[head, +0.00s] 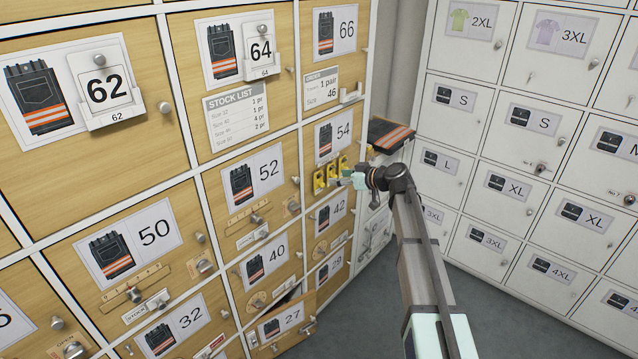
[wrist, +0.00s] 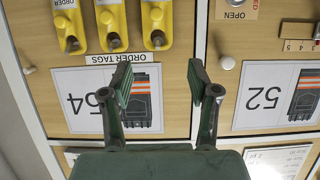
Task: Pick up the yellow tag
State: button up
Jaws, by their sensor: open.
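Three yellow tags hang side by side on hooks on the wooden door numbered 54. In the head view they are a left tag (head: 319,182), a middle tag (head: 331,174) and a right tag (head: 343,165). In the wrist view, where the door appears upside down, they line the top left, the middle one (wrist: 111,22) beside a tag (wrist: 156,22) on its right. My gripper (wrist: 160,82) is open and empty, with its fingers apart in front of the door. In the head view my gripper (head: 350,180) is just right of the tags.
An "ORDER TAGS" label is on door 54 (wrist: 75,110). Folded dark trousers with orange stripes (head: 390,134) lie right of the tags. Door 27 (head: 284,322) stands ajar low down. White lockers (head: 510,125) fill the right wall; floor (head: 480,320) between is clear.

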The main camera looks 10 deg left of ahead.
aim_at(321, 184)
jog(key=p+x, duration=0.2)
jog(key=x, duration=0.7)
jog(key=shift+w+d+f, duration=0.1)
jog(key=shift+w+d, duration=0.05)
jog(key=c, duration=0.6)
